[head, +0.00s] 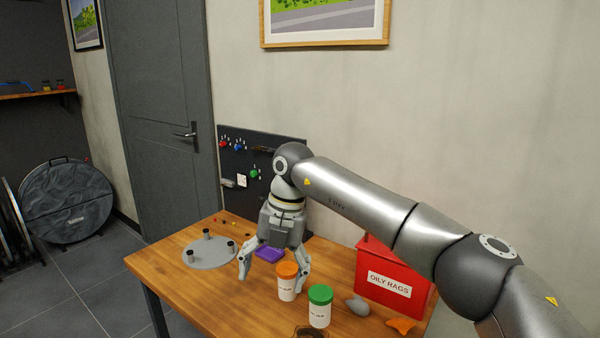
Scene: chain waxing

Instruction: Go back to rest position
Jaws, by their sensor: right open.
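My right arm reaches in from the right, and its right gripper (273,274) points down over the wooden table (180,262). Its two fingers are spread apart. A white jar with an orange lid (287,282) stands close to the right finger; whether they touch, I cannot tell. A purple item (269,254) lies behind, between the fingers as seen from here. A white jar with a green lid (320,306) stands nearer and to the right. My left gripper is not in view.
A red OILY RAGS box (390,284) stands at the table's right, with a grey lump (357,306) and an orange cloth (401,325) before it. A grey disc with posts (210,252) lies at left. A black tool board (250,165) stands behind. The table's front left is clear.

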